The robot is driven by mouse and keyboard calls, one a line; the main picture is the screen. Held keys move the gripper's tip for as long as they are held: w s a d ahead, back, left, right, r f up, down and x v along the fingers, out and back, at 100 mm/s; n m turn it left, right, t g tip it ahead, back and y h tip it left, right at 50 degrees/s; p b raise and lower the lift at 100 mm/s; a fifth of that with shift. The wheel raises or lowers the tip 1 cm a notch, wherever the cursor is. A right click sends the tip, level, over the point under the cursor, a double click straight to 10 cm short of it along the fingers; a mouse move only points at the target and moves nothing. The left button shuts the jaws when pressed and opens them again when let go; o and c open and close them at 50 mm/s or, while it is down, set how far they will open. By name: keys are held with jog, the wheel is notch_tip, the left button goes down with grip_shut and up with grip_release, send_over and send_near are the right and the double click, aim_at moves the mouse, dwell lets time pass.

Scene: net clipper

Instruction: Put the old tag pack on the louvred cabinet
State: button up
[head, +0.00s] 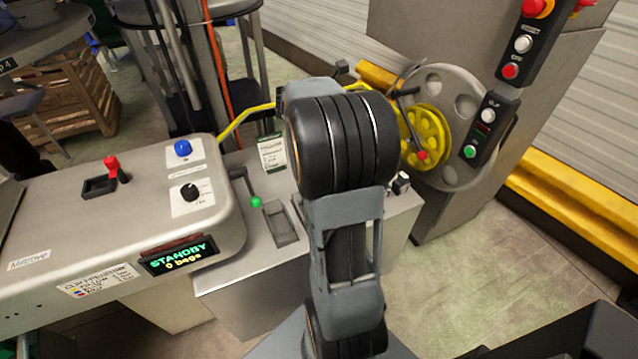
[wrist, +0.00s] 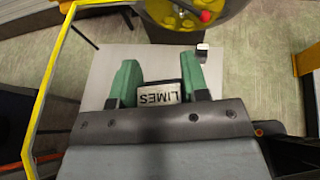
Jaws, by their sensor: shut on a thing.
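My gripper (wrist: 161,88) shows in the wrist view with its two green fingers shut on a dark-edged pack (wrist: 160,93). The pack has a white label reading LIMES, upside down in that view. I cannot tell from the label whether it is the old tag pack. In the head view my black and grey wrist hides the gripper and most or all of the held pack.
A white and green card (head: 272,154) stands left of my wrist, near a green-knobbed lever (head: 256,202). The clipper machine (head: 120,215), reading STANDBY, is at left. A yellow reel (head: 428,138) and a button panel (head: 491,123) stand at right. A yellow rail (head: 240,122) runs behind.

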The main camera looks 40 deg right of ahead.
jog(key=w+a+f+n+t+b, duration=0.2)
jog(key=w+a+f+b, duration=0.1)
jog(key=a+f+b, duration=0.15)
jog(key=w+a+f+n+t+y+b, duration=0.1)
jog(key=w+a+f+n+t+b, duration=0.1)
jog(key=w+a+f+t+b, duration=0.3)
jog(key=w+a+f+n+b, duration=0.1)
jog(key=a+f+n+b, duration=0.15)
jog(key=f, duration=0.45)
jog(key=shift+y, duration=0.4)
jog(key=shift+w+d+f+b, duration=0.65)
jog(key=shift+d+f+b, duration=0.4)
jog(key=shift+d+f, duration=1.2)
jog(key=shift+w+d+f+b, duration=0.65)
jog(key=shift+d+f+b, duration=0.35)
jog(key=shift+d+f, duration=1.25)
jog(key=shift+w+d+f+b, duration=0.65)
jog(key=shift+d+f+b, duration=0.4)
jog(key=shift+d+f, duration=1.2)
jog(key=shift+f, duration=0.1)
jog(key=o, duration=0.9)
jog(key=shift+o, duration=0.2)
